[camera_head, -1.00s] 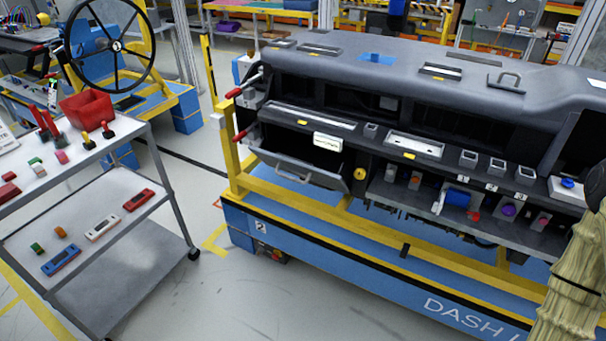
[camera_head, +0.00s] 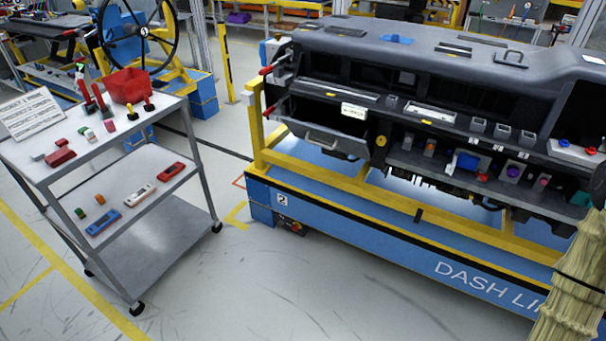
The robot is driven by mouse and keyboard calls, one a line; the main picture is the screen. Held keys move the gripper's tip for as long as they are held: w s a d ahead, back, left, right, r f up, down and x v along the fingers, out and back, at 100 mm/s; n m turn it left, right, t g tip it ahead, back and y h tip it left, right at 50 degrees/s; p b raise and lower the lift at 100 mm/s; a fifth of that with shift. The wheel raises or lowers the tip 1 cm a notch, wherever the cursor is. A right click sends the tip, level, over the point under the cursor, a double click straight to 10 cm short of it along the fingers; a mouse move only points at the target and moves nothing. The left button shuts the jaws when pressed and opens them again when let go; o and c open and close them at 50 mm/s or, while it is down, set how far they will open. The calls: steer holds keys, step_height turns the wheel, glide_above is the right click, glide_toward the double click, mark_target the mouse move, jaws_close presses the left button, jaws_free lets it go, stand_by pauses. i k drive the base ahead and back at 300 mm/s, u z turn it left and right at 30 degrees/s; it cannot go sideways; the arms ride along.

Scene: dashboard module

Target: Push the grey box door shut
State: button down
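The grey box door (camera_head: 338,141) is on the left part of the dashboard module (camera_head: 455,50). It hangs open, tilted outward at its top, with a dark gap above it. A light bar handle (camera_head: 318,141) is on its front. My gripper is not in view. Part of my arm, in a beige cover, shows at the lower right edge, well apart from the door.
The dashboard rests on a yellow and blue stand (camera_head: 370,235). A grey cart (camera_head: 165,255) at left carries a red bin (camera_head: 130,86) and small parts. Clear floor lies between cart and stand. A black steering wheel (camera_head: 142,32) stands behind.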

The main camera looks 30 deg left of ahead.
mark_target(321, 135)
steer(key=k, duration=0.65)
steer(key=u, duration=0.9)
steer(key=i, duration=1.5)
steer(key=z, duration=0.85)
